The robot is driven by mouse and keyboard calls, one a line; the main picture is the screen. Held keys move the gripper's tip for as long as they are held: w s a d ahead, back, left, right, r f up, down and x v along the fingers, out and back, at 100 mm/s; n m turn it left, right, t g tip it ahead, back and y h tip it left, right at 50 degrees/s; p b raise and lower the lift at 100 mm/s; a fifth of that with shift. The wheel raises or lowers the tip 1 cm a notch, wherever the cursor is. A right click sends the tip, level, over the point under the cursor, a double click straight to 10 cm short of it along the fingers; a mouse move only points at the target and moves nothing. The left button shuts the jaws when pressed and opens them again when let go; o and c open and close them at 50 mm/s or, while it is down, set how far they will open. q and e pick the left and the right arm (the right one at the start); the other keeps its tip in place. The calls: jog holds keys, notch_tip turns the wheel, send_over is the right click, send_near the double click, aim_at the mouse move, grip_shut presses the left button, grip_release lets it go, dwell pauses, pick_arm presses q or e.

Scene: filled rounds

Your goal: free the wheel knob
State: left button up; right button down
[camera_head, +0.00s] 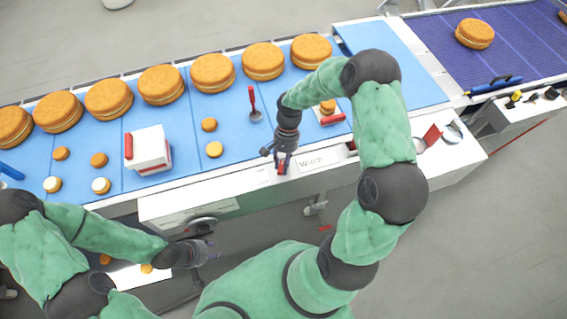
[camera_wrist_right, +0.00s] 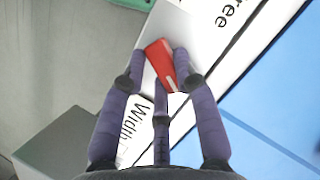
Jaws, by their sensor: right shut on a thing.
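My right gripper (camera_head: 283,165) is at the front panel of the conveyor, by the "Width" label. In the right wrist view its purple fingers (camera_wrist_right: 160,82) are shut on a red lever (camera_wrist_right: 158,58), one finger on each side. The lever sits on a pale panel between the words "Width" and one ending in "ree", its first letter cut off. Below the panel hangs a dark round part (camera_head: 201,226), perhaps the wheel; I cannot make out its knob. My left gripper (camera_head: 210,252) hangs low at the left, apart from the panel; its finger opening is unclear.
A blue belt (camera_head: 240,110) carries several large filled rounds (camera_head: 212,72) and smaller ones. A white box with a red bar (camera_head: 149,150) and an upright red lever (camera_head: 253,100) stand on it. A purple belt (camera_head: 500,50) lies at the right. The floor at lower right is clear.

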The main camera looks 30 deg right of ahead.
jog(key=n, duration=0.2)
jog(key=n+h, duration=0.1)
jog(key=n, duration=0.1)
jog(key=n+g+h, duration=0.1)
jog(key=n, duration=0.1)
jog(key=shift+w, duration=0.25)
jog(key=shift+n, duration=0.3)
jog(key=c, duration=0.9)
grip_release()
jog(key=shift+c, duration=0.2)
jog(key=shift+r, duration=0.1)
jog(key=a+v, duration=0.1)
jog(key=v, duration=1)
jog(key=shift+w+d+r, duration=0.3)
jog(key=shift+d+r, duration=0.1)
